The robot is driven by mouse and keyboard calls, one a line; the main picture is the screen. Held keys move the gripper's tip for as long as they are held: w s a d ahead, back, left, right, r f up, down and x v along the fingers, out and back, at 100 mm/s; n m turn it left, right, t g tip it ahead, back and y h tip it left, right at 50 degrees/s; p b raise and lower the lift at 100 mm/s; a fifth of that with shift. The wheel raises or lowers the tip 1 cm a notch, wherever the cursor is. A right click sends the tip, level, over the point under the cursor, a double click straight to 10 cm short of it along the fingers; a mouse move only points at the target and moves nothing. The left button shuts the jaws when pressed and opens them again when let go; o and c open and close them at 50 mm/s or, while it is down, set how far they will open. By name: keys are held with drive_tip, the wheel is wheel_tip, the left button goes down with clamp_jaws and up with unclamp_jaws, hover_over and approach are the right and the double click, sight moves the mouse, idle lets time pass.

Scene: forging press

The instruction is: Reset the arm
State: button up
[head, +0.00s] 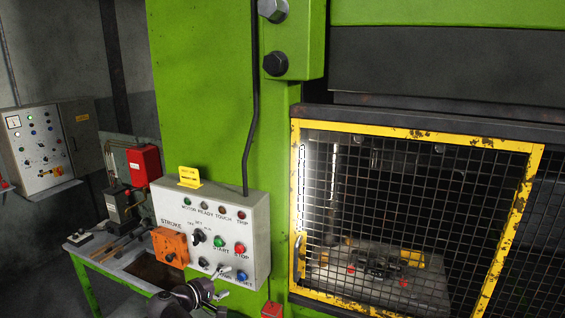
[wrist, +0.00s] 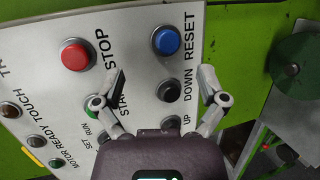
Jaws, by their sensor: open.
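The grey-white control panel (head: 258,220) is fixed to the green press, with labelled lamps, knobs and buttons. My gripper (head: 222,284) is in front of its lower right part, open and empty. In the wrist view my gripper's fingers (wrist: 160,77) are spread wide over the panel. The blue button (wrist: 166,40) labelled RESET is beyond the fingertips, between their lines; it also shows in the head view (head: 242,276). The black DOWN button (wrist: 168,90) lies between the fingers. The green START button (wrist: 92,110) is partly hidden by the left finger. No contact can be made out.
The red STOP button (wrist: 76,55) is near the left fingertip. An orange STROKE box (head: 168,248) adjoins the panel's left side. A yellow-framed mesh guard (head: 297,200) stands to the right. A green bench (head: 105,277) with tools is at the left.

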drive_tip(key=s+d+f+m+g+y+b, duration=0.3)
drive_tip(key=d+f, duration=0.5)
drive_tip(key=d, duration=0.3)
drive_tip(key=s+d+f+m+g+y+b, duration=0.3)
drive_tip(key=d+f+m+g+b, duration=0.1)
drive_tip(key=d+f, duration=0.5)
drive_tip(key=s+d+f+m+g+y+b, duration=0.3)
drive_tip(key=d+f, duration=0.6)
drive_tip(key=d, duration=0.4)
drive_tip(key=shift+f+m+g+b, duration=0.3)
drive_tip(key=shift+g+b, duration=0.5)
drive_tip(key=shift+b, duration=0.35)
